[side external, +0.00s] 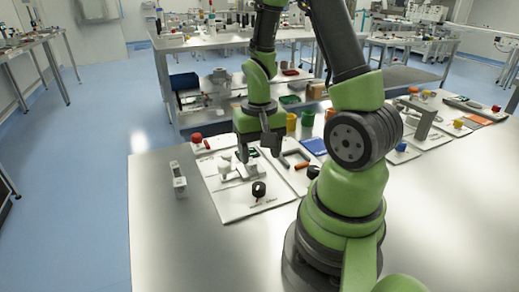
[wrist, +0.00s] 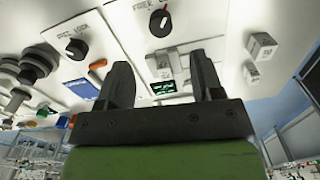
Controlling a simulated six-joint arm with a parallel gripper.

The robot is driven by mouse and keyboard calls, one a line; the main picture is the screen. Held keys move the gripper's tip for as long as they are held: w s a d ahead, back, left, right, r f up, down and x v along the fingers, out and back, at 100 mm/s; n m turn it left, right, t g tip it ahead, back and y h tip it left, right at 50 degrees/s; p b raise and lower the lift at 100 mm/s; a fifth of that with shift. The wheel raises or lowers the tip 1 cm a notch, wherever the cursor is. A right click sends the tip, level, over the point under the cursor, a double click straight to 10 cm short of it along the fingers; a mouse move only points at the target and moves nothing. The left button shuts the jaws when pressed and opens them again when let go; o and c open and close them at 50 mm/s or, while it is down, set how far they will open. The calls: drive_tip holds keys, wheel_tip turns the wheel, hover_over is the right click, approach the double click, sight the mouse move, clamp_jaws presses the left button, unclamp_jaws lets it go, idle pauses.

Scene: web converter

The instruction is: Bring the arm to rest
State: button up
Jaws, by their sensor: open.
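My gripper (side external: 259,152) points down over a white panel (side external: 235,208) on the metal table in the side external view. In the wrist view its two dark fingers (wrist: 160,65) are spread wide with nothing held between them. A small fixture with a lit green display (wrist: 163,87) shows beyond the gap between the fingers. In the side view a white fixture (side external: 228,170) stands on the panel just left of the fingers; I cannot tell whether they touch it. A black knob (side external: 259,189) is on the panel's front part and also shows in the wrist view (wrist: 160,23).
A red knob (side external: 197,138) is at the panel's back left. A small white block (side external: 179,180) stands left of the panel. Green and yellow cups (side external: 291,122), a blue piece (side external: 314,146) and a grey bracket (side external: 422,112) lie to the right. The table's front left is clear.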

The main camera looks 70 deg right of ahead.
idle(0.4)
drive_tip(key=w+a+r+n+t, duration=0.2)
drive_tip(key=a+r+n+t, duration=0.3)
drive_tip(key=r, duration=0.6)
drive_tip(key=s+a+r+n+t+y, duration=0.1)
drive_tip(key=s+a+r+t+y, duration=0.1)
drive_tip(key=s+a+r, duration=0.3)
drive_tip(key=a+r, duration=0.3)
drive_tip(key=shift+s+a+r, duration=0.15)
drive_tip(key=shift+s+a, duration=0.15)
drive_tip(key=shift+s, duration=0.05)
